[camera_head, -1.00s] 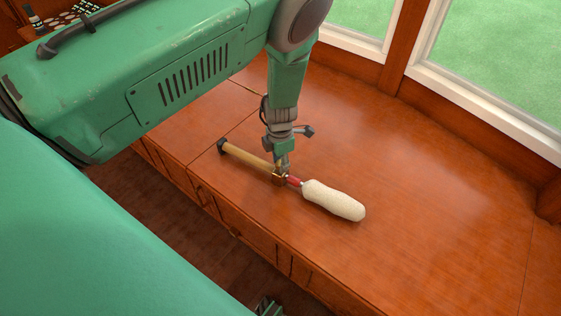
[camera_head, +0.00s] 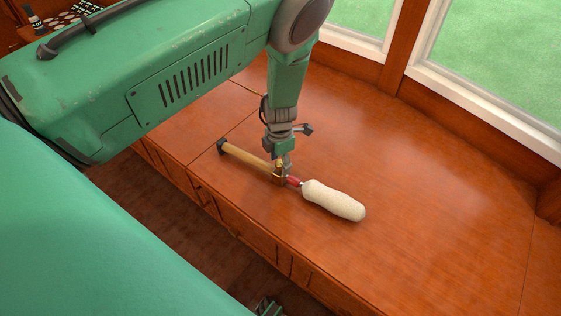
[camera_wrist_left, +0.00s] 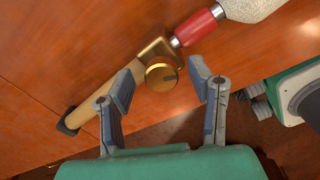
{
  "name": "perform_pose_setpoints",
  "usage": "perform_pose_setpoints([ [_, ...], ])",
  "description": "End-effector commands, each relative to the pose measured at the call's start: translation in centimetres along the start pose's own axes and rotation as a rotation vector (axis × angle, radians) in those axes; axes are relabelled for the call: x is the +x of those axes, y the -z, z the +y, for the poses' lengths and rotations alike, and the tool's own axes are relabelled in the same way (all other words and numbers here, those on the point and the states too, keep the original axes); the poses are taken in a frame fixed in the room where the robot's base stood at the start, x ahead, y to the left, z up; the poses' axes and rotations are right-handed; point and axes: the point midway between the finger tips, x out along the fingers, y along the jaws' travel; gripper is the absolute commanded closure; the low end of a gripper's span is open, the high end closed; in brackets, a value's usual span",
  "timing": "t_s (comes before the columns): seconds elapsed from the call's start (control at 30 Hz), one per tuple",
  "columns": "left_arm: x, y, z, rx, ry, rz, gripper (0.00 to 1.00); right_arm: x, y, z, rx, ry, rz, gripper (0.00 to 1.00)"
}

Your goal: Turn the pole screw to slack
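The pole (camera_head: 248,157) lies on the wooden top, with a dark end cap at its left and a brass collar where its yellow shaft meets a red section (camera_head: 293,182). A thick cream fluffy head (camera_head: 334,200) is at its right end. In the left wrist view a round brass screw knob (camera_wrist_left: 161,77) sits on the brass collar (camera_wrist_left: 152,52). My left gripper (camera_wrist_left: 163,88) is open, its fingers either side of the knob with gaps; contact does not show. In the head view my left gripper (camera_head: 284,165) points down over the collar.
The wooden top (camera_head: 430,200) is clear to the right of the pole and behind it. Its front edge has panels below and drops to a dark floor. White-framed windows (camera_head: 480,98) stand at the back right. Small items lie at the far upper left (camera_head: 60,18).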

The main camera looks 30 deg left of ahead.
Motion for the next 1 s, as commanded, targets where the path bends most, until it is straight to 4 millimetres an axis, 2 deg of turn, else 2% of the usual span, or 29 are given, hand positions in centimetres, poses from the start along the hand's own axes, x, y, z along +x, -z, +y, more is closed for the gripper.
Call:
perform_pose_setpoints([
  [0.23, -1.0, -0.1, 0.0, 0.000, 0.000, -0.001, 0.52, -0.1, -0.2, 0.0, 0.000, 0.000, 0.003, 0.60],
  [0.7, -10.0, -0.2, 0.1, 0.001, -0.001, -0.001, 0.52, -0.1, -0.2, 0.0, 0.000, 0.000, 0.003, 0.60],
  [0.83, -11.3, -0.1, 0.1, 0.000, 0.000, 0.001, 0.52, -0.1, -0.2, 0.0, 0.000, 0.000, 0.003, 0.60],
  [1.0, -11.9, -0.1, 0.1, 0.000, 0.000, 0.001, 0.52, -0.1, -0.2, 0.0, 0.000, 0.000, 0.003, 0.60],
])
